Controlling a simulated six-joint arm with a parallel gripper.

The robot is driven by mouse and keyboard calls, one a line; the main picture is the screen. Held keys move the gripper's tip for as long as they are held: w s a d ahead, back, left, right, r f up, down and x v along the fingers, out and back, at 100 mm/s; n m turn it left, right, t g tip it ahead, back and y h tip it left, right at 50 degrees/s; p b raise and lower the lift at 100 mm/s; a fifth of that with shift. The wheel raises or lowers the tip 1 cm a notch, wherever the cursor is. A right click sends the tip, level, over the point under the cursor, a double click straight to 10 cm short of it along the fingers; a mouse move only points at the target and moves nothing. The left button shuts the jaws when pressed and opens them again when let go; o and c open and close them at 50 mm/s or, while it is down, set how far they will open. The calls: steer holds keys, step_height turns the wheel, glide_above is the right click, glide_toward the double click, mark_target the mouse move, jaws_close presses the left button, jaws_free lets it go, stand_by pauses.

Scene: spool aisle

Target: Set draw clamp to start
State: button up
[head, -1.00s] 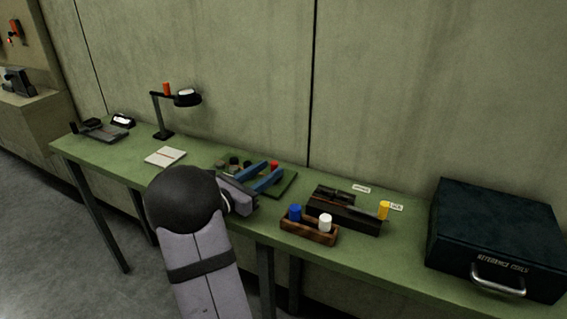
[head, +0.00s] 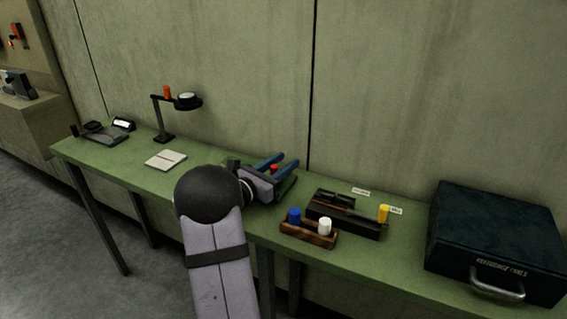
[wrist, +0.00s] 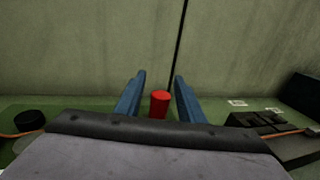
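My gripper (head: 289,162) has blue fingers, spread apart, over the back of the green bench. In the wrist view a red cylindrical knob (wrist: 159,103) stands between the open fingers, with gaps on both sides; its base is hidden by my gripper body. In the head view the red knob (head: 274,168) shows only partly. A black slotted fixture (head: 345,218) with a yellow-topped peg (head: 383,213) at its right end stands to the right, with small white labels (head: 361,192) behind it, too blurred to read. I cannot tell which part is the draw clamp.
A wooden holder (head: 308,236) with a blue and a white peg stands in front of the black fixture. A dark case (head: 495,235) fills the right end. A notepad (head: 166,160) and a lamp (head: 164,115) are left. The wall is close behind.

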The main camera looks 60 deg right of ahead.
steer(key=shift+c, duration=0.3)
jaws_close()
steer(key=shift+w, duration=1.95)
steer(key=shift+o, duration=0.3)
jaws_free()
